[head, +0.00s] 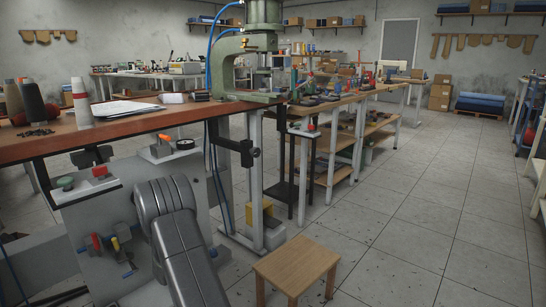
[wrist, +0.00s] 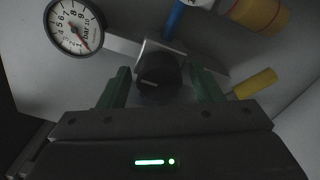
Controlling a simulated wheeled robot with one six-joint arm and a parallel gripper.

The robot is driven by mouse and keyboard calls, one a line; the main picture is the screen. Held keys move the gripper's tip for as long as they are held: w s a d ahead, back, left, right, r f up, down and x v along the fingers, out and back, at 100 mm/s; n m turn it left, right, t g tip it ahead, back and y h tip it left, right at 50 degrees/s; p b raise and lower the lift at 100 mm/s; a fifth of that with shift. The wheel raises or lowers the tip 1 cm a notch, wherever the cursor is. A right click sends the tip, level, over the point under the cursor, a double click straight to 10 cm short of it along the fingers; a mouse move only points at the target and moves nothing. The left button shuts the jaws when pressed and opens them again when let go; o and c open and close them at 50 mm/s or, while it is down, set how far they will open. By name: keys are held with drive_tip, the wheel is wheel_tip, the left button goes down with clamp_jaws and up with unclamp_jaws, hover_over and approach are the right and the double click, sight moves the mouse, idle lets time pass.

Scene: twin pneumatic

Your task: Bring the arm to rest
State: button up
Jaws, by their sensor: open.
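In the wrist view my gripper (wrist: 160,82) is open, with its two green fingers apart. A black knob (wrist: 158,68) with a pale mark stands between the fingers; I cannot tell whether they touch it. A round pressure gauge (wrist: 74,27) with a red needle is at the upper left of that view. In the head view my grey arm (head: 178,235) reaches down in front of the grey machine side at the lower left. The gripper itself is hidden from the head view.
Red, yellow and blue fittings (head: 112,243) sit on the machine side, close left of my arm. The wooden worktop (head: 130,120) and a green press (head: 235,70) are above. A wooden stool (head: 297,264) stands right of the arm. The floor (head: 425,220) farther right is clear.

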drive_tip(key=m, duration=0.5)
drive_tip(key=shift+r+m, duration=0.1)
drive_tip(key=shift+m, duration=0.2)
drive_tip(key=shift+r+m, duration=0.1)
drive_tip(key=shift+m, duration=2.2)
drive_tip(key=shift+d, duration=0.1)
